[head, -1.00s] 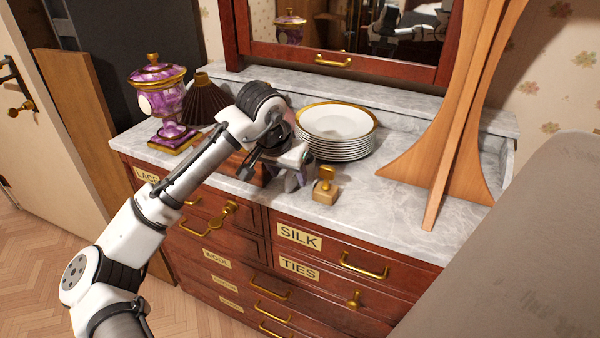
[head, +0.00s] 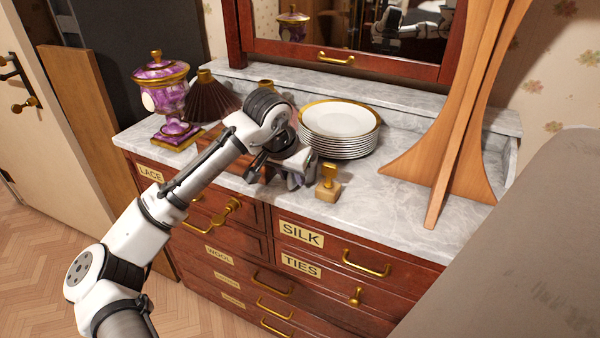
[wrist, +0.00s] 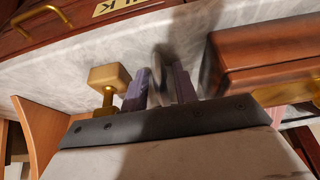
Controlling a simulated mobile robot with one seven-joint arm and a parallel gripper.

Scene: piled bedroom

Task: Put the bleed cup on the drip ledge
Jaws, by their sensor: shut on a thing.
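My gripper (wrist: 160,88) is shut on a thin grey piece (wrist: 158,68), seen edge-on and blurred between the purple-grey fingers in the wrist view. It appears to be the bleed cup, but its full shape is hidden. The fingers and arm hide the held piece there. I cannot tell which surface is the drip ledge; a raised marble shelf (head: 405,92) runs along the back.
A plate stack (head: 340,122) stands behind my gripper. A reddish wooden box (wrist: 262,50) is close beside it. A purple urn (head: 160,92) and dark pleated shade (head: 208,97) stand left. A tall wooden stand (head: 455,150) is right. Bare marble (head: 375,195) lies right of the block.

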